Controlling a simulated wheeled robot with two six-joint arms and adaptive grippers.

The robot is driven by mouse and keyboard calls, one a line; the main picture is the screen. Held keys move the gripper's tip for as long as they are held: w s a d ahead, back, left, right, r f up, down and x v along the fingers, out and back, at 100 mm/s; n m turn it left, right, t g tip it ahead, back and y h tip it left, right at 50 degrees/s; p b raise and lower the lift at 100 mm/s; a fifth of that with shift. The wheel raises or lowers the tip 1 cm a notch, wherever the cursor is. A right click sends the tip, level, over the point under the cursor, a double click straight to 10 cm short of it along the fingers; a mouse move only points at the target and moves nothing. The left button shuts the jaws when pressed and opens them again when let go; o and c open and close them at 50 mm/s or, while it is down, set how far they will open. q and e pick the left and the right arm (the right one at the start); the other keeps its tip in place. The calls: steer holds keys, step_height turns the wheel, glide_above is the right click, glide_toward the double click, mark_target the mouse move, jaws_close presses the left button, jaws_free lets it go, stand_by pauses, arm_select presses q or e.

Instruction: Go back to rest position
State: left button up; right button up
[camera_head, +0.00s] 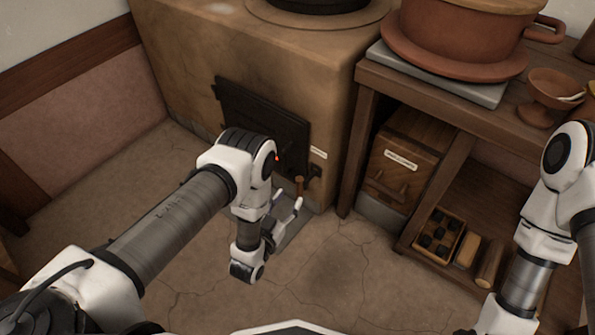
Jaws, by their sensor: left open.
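My left gripper (288,203) is in front of the clay stove (185,60), low over the floor, with its fingers apart. I see nothing between them. The fingers are close to a small wooden handle (299,184) below the dark latch of the stove's black door (262,118); I cannot tell whether they touch it. The door lies near the stove front, partly hidden by my left wrist. My right arm comes down at the right edge, and its gripper is not in view.
A wooden bench (368,78) at the right bears a large clay pot (455,35) on a grey slab and a footed bowl (548,92). Beneath stand a labelled wooden box (410,150) and a tray of dark lumps (454,226). The cracked stone floor (345,275) is clear.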

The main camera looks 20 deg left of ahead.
arm_select(q)
steer(key=w+a+r+g+y, duration=0.1)
steer(key=w+a+r, duration=0.25)
steer(key=r, duration=0.25)
steer(key=s+a+f+n+g+y, duration=0.1)
steer(key=s+f+g, duration=0.3)
steer(key=s, duration=0.6)
steer(key=s+a+f+g, duration=0.1)
steer(key=s+g, duration=0.6)
steer(key=s, duration=0.3)
steer(key=s+a+f+n+g+y, duration=0.1)
steer(key=s+f+g, duration=0.3)
steer(key=s, duration=0.7)
step_height(320, 180, up, 39)
steer(key=g+p, duration=0.1)
steer(key=p, duration=3.7)
steer(key=shift+s+g, duration=0.15)
steer(key=shift+g, duration=0.25)
